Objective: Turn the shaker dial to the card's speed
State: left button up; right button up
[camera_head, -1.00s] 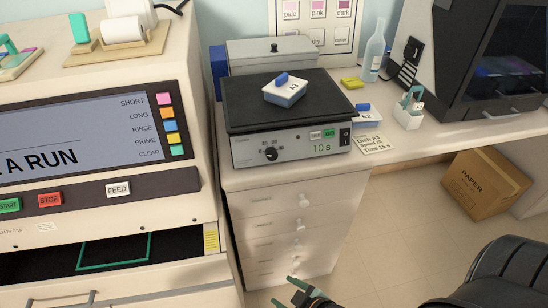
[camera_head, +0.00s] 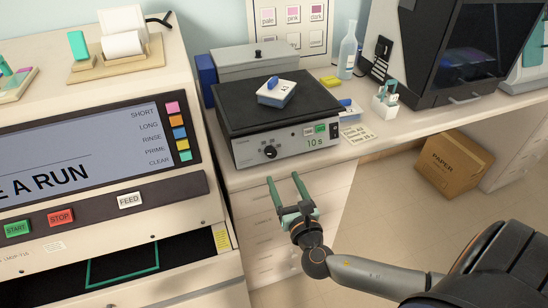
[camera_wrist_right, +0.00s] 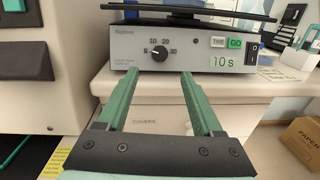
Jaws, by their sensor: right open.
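The shaker (camera_head: 285,145) stands on the counter with a black platform on top. Its black dial (camera_head: 270,152) is on the front panel; in the right wrist view the dial (camera_wrist_right: 159,53) has 10, 20 and 30 marked around it. I cannot tell its setting for sure. My left gripper is out of view.
A blue-and-white dish (camera_head: 276,93) sits on the shaker platform. Another dish (camera_head: 350,112) stands beside the shaker near the card. The staining machine (camera_head: 100,210) is close on the left. Drawers with knobs lie below the counter. A cardboard box (camera_head: 455,165) is on the floor.

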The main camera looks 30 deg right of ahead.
aim_at(272, 156)
jog(key=x, duration=0.9)
jog(key=shift+w, duration=0.1)
grip_shut()
dwell(0.4)
